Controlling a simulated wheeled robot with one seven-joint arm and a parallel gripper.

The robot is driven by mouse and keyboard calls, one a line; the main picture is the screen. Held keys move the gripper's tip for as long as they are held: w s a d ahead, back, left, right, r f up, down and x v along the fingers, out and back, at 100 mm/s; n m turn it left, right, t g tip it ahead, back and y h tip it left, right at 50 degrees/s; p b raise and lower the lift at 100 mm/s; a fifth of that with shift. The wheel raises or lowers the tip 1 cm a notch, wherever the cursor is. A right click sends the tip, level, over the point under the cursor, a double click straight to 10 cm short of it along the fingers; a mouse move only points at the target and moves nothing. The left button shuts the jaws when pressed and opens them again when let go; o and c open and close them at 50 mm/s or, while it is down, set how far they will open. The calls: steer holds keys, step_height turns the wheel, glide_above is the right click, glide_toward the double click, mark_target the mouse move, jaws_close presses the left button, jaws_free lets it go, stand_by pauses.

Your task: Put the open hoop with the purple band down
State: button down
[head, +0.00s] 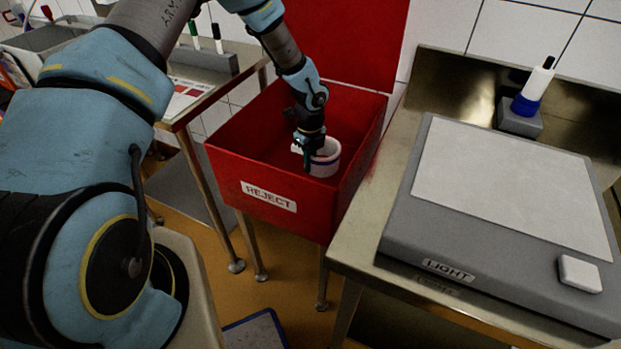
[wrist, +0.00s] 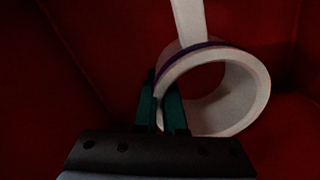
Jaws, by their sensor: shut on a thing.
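The open hoop with the purple band (head: 326,158) is a short white ring. My gripper (head: 306,160) holds it inside the red bin marked REJECT (head: 225,170). In the wrist view, the hoop (wrist: 255,85) is tilted with its opening facing the camera, and the purple band runs round its upper side. My gripper's dark green fingers (wrist: 170,108) are shut on the hoop's left wall. A white strip (wrist: 188,20) reaches the hoop from above; I cannot tell whether it is part of it. I cannot tell whether the hoop touches the bin floor.
The bin's red lid (head: 350,40) stands open behind. On the right, a steel bench (head: 365,215) carries a light box marked LIGHT (head: 510,180) with a bare white top. A grey holder (head: 518,118) with a marker is behind it. Another bench (head: 185,115) is at left.

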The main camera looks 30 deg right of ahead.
steer(key=shift+f+p, duration=0.55)
steer(key=shift+f, duration=2.8)
steer(key=shift+f, duration=0.2)
steer(key=c, duration=1)
jaws_free()
steer(key=shift+r, duration=0.15)
